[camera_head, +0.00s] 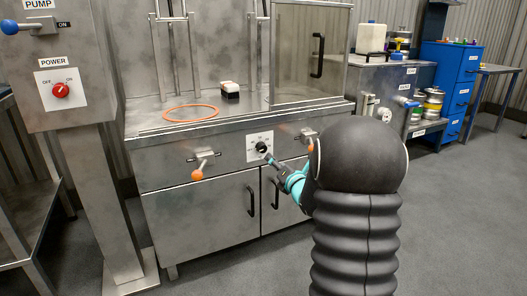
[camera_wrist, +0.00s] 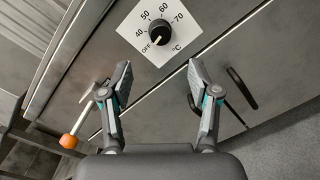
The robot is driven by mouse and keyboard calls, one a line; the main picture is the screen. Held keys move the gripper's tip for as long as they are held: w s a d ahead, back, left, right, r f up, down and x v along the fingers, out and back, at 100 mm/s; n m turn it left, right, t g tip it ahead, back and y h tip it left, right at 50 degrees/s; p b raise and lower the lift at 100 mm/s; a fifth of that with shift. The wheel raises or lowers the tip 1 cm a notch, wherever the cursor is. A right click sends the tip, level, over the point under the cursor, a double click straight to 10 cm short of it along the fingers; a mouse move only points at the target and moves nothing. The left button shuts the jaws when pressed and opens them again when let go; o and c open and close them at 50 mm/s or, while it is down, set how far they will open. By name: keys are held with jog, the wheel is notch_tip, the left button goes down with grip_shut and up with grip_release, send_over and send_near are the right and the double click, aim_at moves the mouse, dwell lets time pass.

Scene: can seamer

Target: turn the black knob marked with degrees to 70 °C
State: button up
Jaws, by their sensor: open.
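The black knob (camera_wrist: 161,32) sits on a white square dial plate (camera_wrist: 168,53), upper middle in the wrist view. The plate is marked OFF, 40, 50, 60, 70 and °C. The knob's pale pointer line points down-left, towards OFF. My gripper (camera_wrist: 160,72) is open and empty, its two fingers spread below the plate in the picture, apart from the knob. In the head view the knob (camera_head: 262,147) is on the steel machine's front panel, with my gripper (camera_head: 269,159) close by at its lower right; the marks are too small to read there.
Orange-tipped levers stand left (camera_head: 198,174) and right (camera_head: 309,135) of the plate; the left lever (camera_wrist: 69,141) also shows in the wrist view. Cabinet doors with black handles (camera_head: 250,201) are below. A red POWER knob (camera_head: 60,90) is on the left post.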

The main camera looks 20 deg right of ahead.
aim_at(263, 149)
jog(key=w, duration=1.1)
jog(key=shift+w+d, duration=0.1)
jog(key=shift+w, duration=0.05)
jog(key=c, duration=1.2)
